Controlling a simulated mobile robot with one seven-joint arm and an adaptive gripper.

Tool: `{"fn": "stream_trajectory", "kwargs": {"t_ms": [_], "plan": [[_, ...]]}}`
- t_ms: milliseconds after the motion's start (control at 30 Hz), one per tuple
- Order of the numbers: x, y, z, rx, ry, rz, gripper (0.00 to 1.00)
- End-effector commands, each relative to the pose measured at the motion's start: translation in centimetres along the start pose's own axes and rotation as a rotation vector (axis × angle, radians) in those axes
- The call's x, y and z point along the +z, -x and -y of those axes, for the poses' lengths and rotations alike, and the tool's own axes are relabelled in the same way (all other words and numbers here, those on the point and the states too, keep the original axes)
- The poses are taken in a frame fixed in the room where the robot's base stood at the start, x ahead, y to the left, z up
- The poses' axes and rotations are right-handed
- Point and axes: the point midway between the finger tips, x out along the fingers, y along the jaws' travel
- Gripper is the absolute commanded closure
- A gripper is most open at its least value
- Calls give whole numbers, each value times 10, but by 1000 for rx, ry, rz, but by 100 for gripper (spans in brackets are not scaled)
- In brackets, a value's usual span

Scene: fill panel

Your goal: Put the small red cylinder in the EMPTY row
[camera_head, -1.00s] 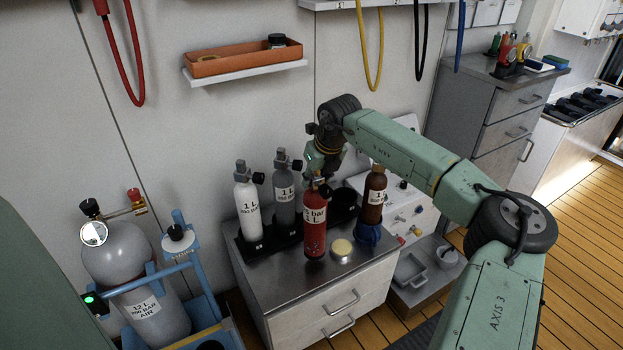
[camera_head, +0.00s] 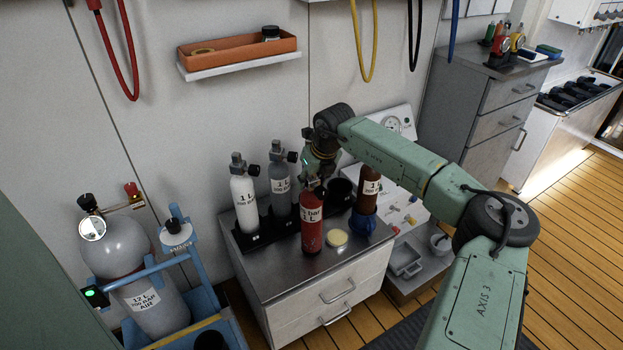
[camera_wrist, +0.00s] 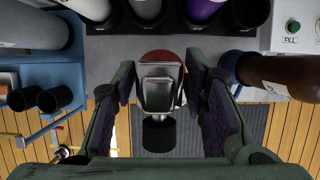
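The small red cylinder (camera_head: 312,225), marked 1 L, stands upright on the steel cabinet top in front of a black rack (camera_head: 250,240). My gripper (camera_head: 316,180) is over its top from behind. In the wrist view my gripper (camera_wrist: 162,85) has one finger on each side of the cylinder's metal valve (camera_wrist: 160,85), with narrow gaps visible, so it looks open. The red shoulder (camera_wrist: 160,56) shows just behind the valve. A white cylinder (camera_head: 245,200) and a grey cylinder (camera_head: 281,195) stand in the rack. No EMPTY label is readable.
A brown cylinder (camera_head: 369,188) stands in a blue holder (camera_head: 362,222) at the right. A big grey tank (camera_head: 130,270) stands in a blue frame at left.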

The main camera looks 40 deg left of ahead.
Motion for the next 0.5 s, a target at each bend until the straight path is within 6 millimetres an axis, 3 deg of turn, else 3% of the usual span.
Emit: {"fn": "stream_trajectory", "kwargs": {"t_ms": [133, 500], "plan": [[0, 0, 0, 0, 0, 0, 49], [1, 4, 0, -1, 0, 1, 49]]}}
